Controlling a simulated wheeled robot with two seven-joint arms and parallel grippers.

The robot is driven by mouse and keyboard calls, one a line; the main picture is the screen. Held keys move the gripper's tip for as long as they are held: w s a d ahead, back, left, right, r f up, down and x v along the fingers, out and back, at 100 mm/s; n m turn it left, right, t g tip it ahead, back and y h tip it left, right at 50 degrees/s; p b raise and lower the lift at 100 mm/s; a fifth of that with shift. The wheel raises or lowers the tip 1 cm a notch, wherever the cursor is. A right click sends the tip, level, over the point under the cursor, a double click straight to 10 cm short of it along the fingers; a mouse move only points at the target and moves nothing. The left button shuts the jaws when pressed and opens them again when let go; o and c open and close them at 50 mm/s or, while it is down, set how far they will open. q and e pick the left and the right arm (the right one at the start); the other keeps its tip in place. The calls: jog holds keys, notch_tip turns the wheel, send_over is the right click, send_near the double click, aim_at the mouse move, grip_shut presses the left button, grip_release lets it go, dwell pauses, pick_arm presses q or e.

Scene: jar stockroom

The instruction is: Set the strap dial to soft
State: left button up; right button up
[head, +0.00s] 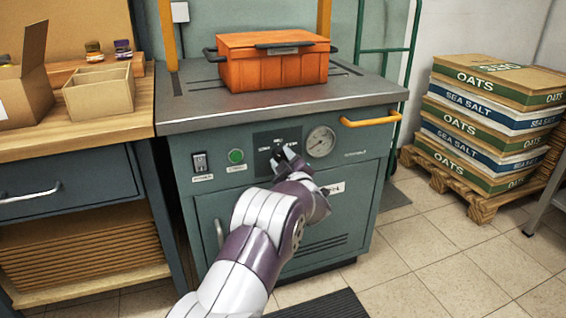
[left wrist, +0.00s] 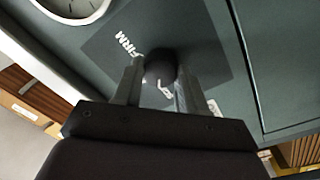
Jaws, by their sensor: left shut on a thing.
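The strap dial is a dark round knob (left wrist: 160,66) on a dark square plate (head: 263,140) on the front of the grey-green strapping machine (head: 222,195). My left gripper (head: 284,158) reaches the plate from the front and hides most of the dial in the head view. In the left wrist view, its two fingers (left wrist: 159,84) stand on either side of the knob, shut on it. The word FIRM shows on the plate beside the knob; the other lettering is partly covered. I cannot tell which setting the dial points to. My right gripper is not in view.
A round gauge (head: 320,141), a green button (head: 236,156) and a black switch (head: 200,162) flank the dial plate. A yellow handle (head: 370,119) juts out at right. An orange crate (head: 272,65) stands on top. Stacked sacks (head: 490,120) sit on a pallet at right.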

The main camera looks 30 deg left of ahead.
pick_arm(q)
jog(key=shift+f+n, duration=0.1)
jog(key=shift+n, duration=0.5)
jog(key=o, duration=1.1)
jog(key=shift+c, duration=0.2)
jog(key=shift+d, duration=0.1)
jog(key=p+v, duration=0.4)
jog(key=v, duration=0.8)
jog(key=shift+s+d+p, duration=0.2)
jog(key=shift+p, duration=0.2)
